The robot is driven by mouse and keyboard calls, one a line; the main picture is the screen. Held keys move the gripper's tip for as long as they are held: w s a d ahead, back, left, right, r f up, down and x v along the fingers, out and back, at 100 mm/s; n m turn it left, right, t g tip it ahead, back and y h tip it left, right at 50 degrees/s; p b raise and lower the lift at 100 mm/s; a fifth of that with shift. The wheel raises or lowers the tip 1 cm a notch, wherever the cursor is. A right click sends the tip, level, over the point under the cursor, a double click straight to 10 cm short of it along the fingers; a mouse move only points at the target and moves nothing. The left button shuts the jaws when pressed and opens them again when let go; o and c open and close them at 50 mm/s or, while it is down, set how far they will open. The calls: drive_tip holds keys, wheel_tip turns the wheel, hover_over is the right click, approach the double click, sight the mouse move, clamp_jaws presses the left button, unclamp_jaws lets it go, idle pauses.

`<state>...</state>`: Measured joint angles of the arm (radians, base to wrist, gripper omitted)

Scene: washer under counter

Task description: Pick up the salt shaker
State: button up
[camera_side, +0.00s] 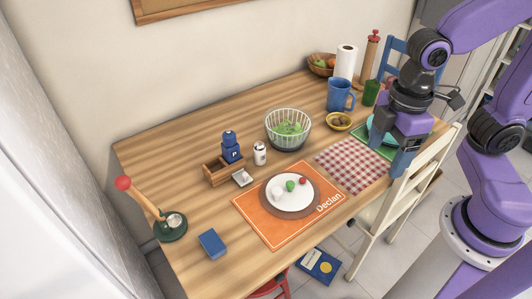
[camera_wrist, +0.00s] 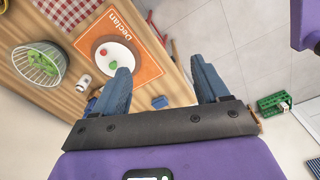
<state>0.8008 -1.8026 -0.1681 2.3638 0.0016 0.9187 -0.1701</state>
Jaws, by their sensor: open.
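A small white shaker with a dark top (camera_side: 260,153), which looks like the salt shaker, stands upright on the wooden table. It is just right of a wooden caddy (camera_side: 224,172) that holds a blue shaker marked P (camera_side: 231,147). The white shaker also shows in the wrist view (camera_wrist: 84,82), left of the fingers. My gripper (camera_side: 388,152) is open and empty at the right end of the table, well away from the shaker, near the chair. In the wrist view its two blue fingers (camera_wrist: 160,75) are spread apart with nothing between them.
A plate (camera_side: 289,195) on an orange mat lies in front of the shaker. A wire bowl of greens (camera_side: 288,128) stands behind right. A white chair (camera_side: 403,197) stands at the table's edge.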

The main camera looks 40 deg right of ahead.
drive_tip(key=w+a+n, duration=0.2)
drive_tip(key=w+a, duration=0.4)
drive_tip(key=w, duration=0.7)
drive_tip(key=n, duration=0.4)
hover_over(259, 155)
drive_tip(key=w, duration=0.2)
wheel_tip(259, 155, down, 12)
drive_tip(key=f, duration=1.1)
drive_tip(key=d+f, duration=0.1)
drive_tip(key=f, duration=0.5)
drive_tip(key=shift+s+f, duration=0.2)
drive_tip(key=shift+s, duration=0.05)
drive_tip(key=c, duration=1.3)
drive_tip(key=shift+o, duration=0.2)
drive_tip(key=shift+r, duration=0.1)
